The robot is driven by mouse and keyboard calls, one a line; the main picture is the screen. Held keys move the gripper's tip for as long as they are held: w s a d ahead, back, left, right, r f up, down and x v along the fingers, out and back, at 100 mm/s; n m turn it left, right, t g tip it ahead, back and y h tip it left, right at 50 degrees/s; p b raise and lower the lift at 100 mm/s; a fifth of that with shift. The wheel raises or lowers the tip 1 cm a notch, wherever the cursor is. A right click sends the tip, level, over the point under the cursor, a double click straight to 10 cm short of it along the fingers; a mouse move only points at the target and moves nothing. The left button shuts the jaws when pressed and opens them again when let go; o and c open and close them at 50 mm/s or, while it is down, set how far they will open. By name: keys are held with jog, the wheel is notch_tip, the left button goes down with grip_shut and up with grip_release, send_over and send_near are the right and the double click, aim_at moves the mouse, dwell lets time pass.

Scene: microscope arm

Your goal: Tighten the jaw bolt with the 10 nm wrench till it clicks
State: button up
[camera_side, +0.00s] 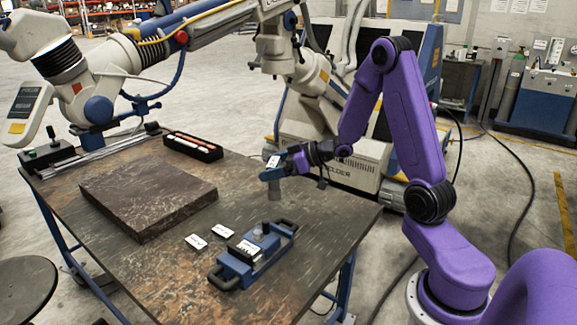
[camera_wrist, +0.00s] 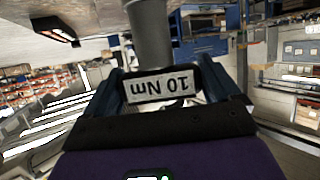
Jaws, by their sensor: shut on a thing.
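My gripper (camera_side: 290,165) is shut on the 10 Nm wrench, which hangs above the table's right part. The wrench's grey cylindrical end (camera_side: 274,190) points down. In the wrist view the wrench's label (camera_wrist: 160,88) reads "10 Nm" upside down between my fingers, and its grey shaft (camera_wrist: 150,35) extends away. The blue jaw fixture (camera_side: 270,262) with black handles sits on the table below and slightly left of the wrench. A small grey bolt-like part (camera_side: 258,233) stands on top of it. The wrench appears apart from the fixture.
Two white labelled pieces lie left of the fixture, one nearer (camera_side: 196,241) and one farther (camera_side: 223,230). A thick dark slab (camera_side: 150,195) covers the table's left middle. A black tray (camera_side: 192,147) stands at the back. The table's (camera_side: 330,225) right corner is bare.

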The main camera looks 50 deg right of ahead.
jog(key=s+a+r+n+g+y, duration=0.1)
jog(key=a+n+g+y, duration=0.4)
jog(key=a, duration=0.4)
jog(key=shift+s+a+n+y, duration=0.4)
jog(key=shift+n+y, duration=0.1)
jog(key=shift+n, duration=0.4)
jog(key=shift+f, duration=2.5)
jog(key=shift+f, duration=1.6)
jog(key=shift+m+t+h, duration=1.5)
jog(key=shift+m+t, duration=0.2)
jog(key=shift+m, duration=0.3)
